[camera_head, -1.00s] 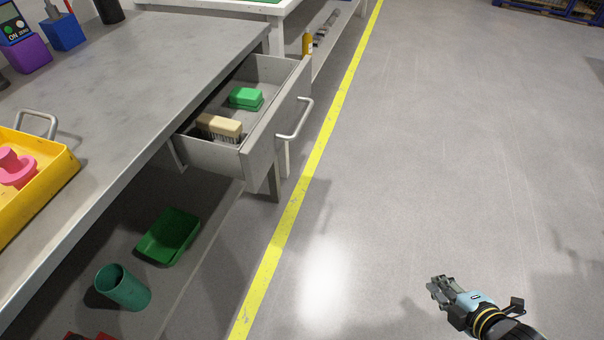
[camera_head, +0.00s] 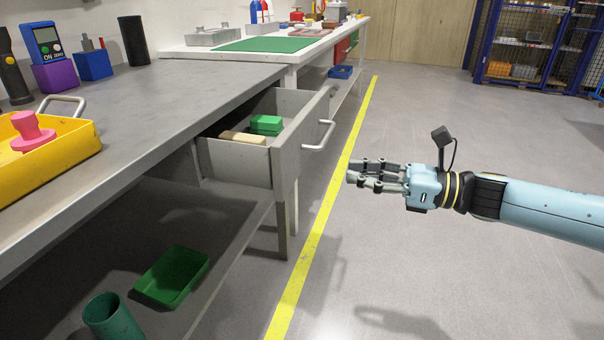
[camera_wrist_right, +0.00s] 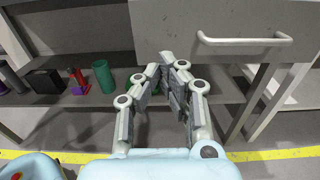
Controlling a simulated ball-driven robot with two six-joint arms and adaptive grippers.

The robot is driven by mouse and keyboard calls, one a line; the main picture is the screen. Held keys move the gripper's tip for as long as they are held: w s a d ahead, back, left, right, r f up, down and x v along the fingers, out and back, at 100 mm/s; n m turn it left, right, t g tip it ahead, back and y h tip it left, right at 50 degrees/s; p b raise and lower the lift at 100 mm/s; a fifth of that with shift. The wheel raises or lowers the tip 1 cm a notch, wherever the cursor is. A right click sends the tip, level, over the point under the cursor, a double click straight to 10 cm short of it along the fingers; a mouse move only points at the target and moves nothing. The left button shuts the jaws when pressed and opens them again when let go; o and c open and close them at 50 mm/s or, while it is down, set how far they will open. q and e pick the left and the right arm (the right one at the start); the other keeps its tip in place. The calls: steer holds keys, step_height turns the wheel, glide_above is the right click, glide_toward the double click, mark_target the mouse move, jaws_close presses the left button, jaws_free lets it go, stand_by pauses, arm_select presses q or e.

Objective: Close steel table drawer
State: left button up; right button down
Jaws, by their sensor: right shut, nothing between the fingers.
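The steel table drawer (camera_head: 232,163) stands pulled out from under the grey table top (camera_head: 150,95). It holds a green block (camera_head: 266,124) and a tan brush (camera_head: 242,138). Its bar handle (camera_head: 322,137) faces right. My right gripper (camera_head: 352,178) is shut and empty, to the right of the handle and a little lower, apart from it. In the right wrist view the drawer front (camera_wrist_right: 210,15) and handle (camera_wrist_right: 245,42) lie ahead, above and to the right of the fingertips (camera_wrist_right: 168,60). My left gripper is not in view.
A yellow tray (camera_head: 60,155) with a pink part sits on the table top. A green tray (camera_head: 172,278) and a green cup (camera_head: 110,318) are on the lower shelf.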

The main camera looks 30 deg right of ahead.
mark_target(291, 164)
steer(key=b+x, duration=0.1)
steer(key=x, duration=0.8)
steer(key=shift+w+a, duration=0.1)
steer(key=shift+w, duration=0.15)
steer(key=shift+w+a, duration=0.15)
steer(key=shift+w, duration=0.05)
steer(key=shift+w+a, duration=0.1)
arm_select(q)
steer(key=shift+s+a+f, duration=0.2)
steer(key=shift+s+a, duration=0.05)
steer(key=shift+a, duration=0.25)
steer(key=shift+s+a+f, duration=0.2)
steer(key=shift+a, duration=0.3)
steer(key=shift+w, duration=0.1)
